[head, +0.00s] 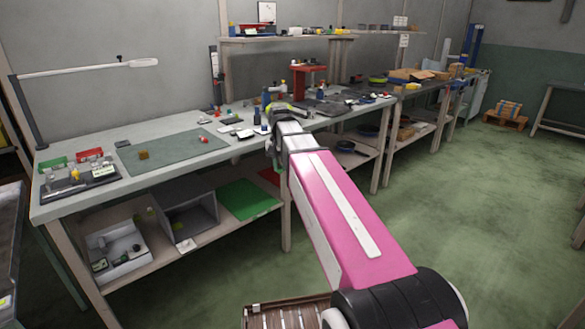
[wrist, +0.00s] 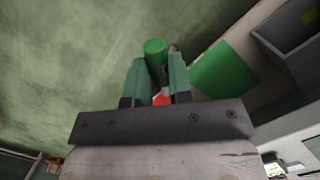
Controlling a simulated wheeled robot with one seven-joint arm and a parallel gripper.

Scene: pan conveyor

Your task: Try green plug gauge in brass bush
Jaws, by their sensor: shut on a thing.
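My gripper (wrist: 158,62) is shut on the green plug gauge (wrist: 155,46), a green cylinder whose end stands out between the fingertips. A red part (wrist: 160,99) shows between the fingers closer to the palm; I cannot tell if it belongs to the gauge. In the head view my wrist is over the bench's front edge, and the fingers and gauge are mostly hidden. A small brass-coloured block (head: 143,154), likely the brass bush, sits on the green mat (head: 180,150), apart from and left of my gripper. Its bore cannot be made out.
A dark tray (head: 98,182) with small parts, a green bin (head: 53,163) and a red bin (head: 89,154) stand at the bench's left end. Small items and tools lie right of the mat. A grey bin (head: 203,215) and a green sheet (head: 247,199) occupy the lower shelf.

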